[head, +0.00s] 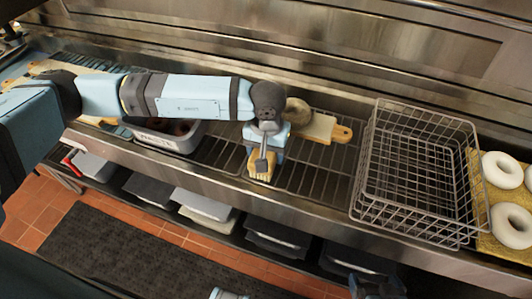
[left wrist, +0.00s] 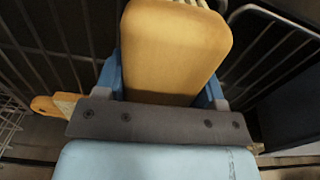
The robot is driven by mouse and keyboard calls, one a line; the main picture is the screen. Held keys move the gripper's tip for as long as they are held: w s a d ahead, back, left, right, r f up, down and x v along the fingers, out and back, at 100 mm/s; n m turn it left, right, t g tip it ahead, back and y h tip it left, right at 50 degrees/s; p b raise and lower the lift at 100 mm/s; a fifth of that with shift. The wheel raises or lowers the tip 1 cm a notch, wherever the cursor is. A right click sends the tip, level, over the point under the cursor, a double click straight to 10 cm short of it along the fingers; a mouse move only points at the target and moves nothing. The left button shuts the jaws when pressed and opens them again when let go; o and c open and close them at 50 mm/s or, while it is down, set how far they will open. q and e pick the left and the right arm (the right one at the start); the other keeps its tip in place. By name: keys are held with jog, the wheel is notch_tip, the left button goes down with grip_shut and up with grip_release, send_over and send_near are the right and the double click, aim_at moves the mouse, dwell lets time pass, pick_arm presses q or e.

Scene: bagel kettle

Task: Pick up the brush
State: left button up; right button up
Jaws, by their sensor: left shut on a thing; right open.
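The brush (head: 262,166) has a yellow-tan body with pale bristles. My left gripper (head: 265,150) is shut on it, over the wire rack in the middle of the head view. Whether the brush touches the rack is unclear. My right gripper (head: 377,287) shows only in part, as dark shapes at the bottom edge of the head view, open and away from the brush.
An empty wire basket (head: 415,170) stands to the right, beside white rings (head: 503,170) on a yellow board. A wooden board with a handle (head: 341,133) and a round bagel-like thing (head: 298,110) lie behind the gripper. A metal pan (head: 165,140) sits left. Trays fill the lower shelf.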

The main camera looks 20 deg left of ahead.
pick_arm(q)
notch_tip(320, 180, up, 20)
jog(key=b, duration=0.1)
dwell(0.5)
